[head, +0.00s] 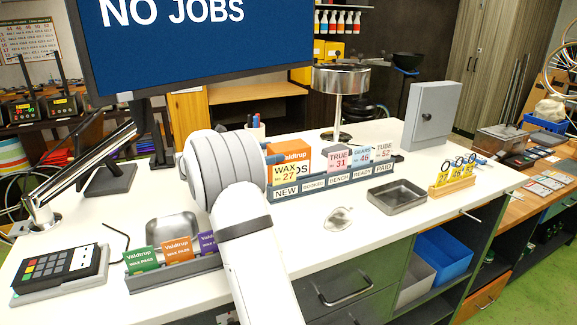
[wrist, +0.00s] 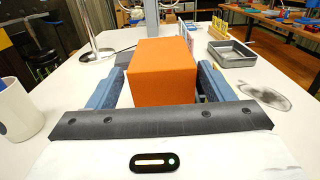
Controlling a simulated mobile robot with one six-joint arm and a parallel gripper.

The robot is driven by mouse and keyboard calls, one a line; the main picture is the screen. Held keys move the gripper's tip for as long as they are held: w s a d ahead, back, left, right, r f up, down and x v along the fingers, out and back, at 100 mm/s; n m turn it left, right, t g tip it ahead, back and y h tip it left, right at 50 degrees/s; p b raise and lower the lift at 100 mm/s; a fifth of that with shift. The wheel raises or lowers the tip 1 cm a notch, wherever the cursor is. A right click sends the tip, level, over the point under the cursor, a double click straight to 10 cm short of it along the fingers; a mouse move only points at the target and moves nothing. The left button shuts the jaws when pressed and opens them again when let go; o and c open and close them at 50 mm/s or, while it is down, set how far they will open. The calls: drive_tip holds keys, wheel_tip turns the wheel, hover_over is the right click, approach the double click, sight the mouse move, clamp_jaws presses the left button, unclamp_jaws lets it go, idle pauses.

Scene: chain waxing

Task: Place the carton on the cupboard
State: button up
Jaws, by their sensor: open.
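The carton is a plain orange box (wrist: 163,72) in the wrist view, standing on the white counter. My gripper (wrist: 160,88) is open, with one blue-grey finger on each side of the carton. A small gap shows at the left; I cannot tell if the right finger touches. In the head view the gripper is mostly hidden behind my wrist. A small grey cupboard (head: 430,116) with a round knob stands upright at the counter's back right.
A card rack (head: 333,181) stands before the carton. A metal lamp (head: 341,80) stands behind. A white mug (wrist: 17,108) is left of my gripper.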

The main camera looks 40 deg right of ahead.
sight(283, 146)
drive_tip(key=p+x, duration=0.1)
drive_tip(key=x, duration=0.4)
drive_tip(key=shift+a+r, duration=0.1)
drive_tip(key=shift+r, duration=0.05)
drive_tip(key=shift+a, duration=0.1)
drive_tip(key=c, duration=1.2)
drive_tip(key=shift+c, duration=0.9)
drive_tip(key=shift+r, duration=0.15)
